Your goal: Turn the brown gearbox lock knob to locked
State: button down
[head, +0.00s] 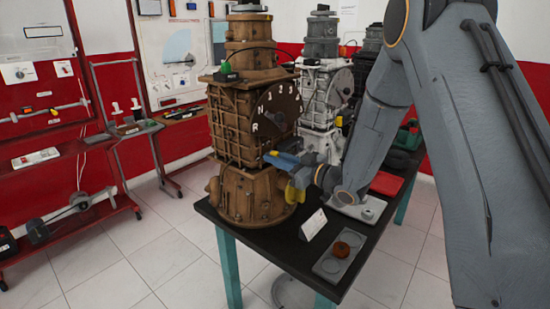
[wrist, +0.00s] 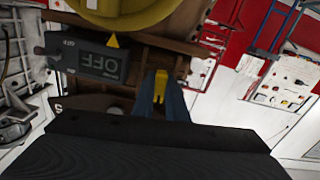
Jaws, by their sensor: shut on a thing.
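The brown gearbox (head: 228,135) stands upright on the dark table, its dial marked R, N and numbers. My gripper (head: 272,158) is at its right side, below the dial. In the wrist view, my gripper (wrist: 160,88) has its blue fingers closed around a narrow yellow piece (wrist: 160,82), which appears to be the lock knob. Most of the knob is hidden between the fingers. I cannot read the lock's setting.
A large yellow round part (wrist: 125,8) lies close to the fingers in the wrist view. A white gearbox (head: 318,95) stands behind. A white card (head: 313,224) and a grey tray (head: 335,268) with an orange-brown knob (head: 348,243) are on the table's front end.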

jog(key=shift+m, duration=0.6)
jog(key=c, duration=1.8)
grip_release()
jog(key=shift+o, duration=0.2)
jog(key=b+v, duration=0.2)
jog(key=v, duration=0.5)
jog(key=shift+s+d, duration=0.2)
jog(key=shift+d, duration=0.1)
jog(key=shift+w+d, duration=0.1)
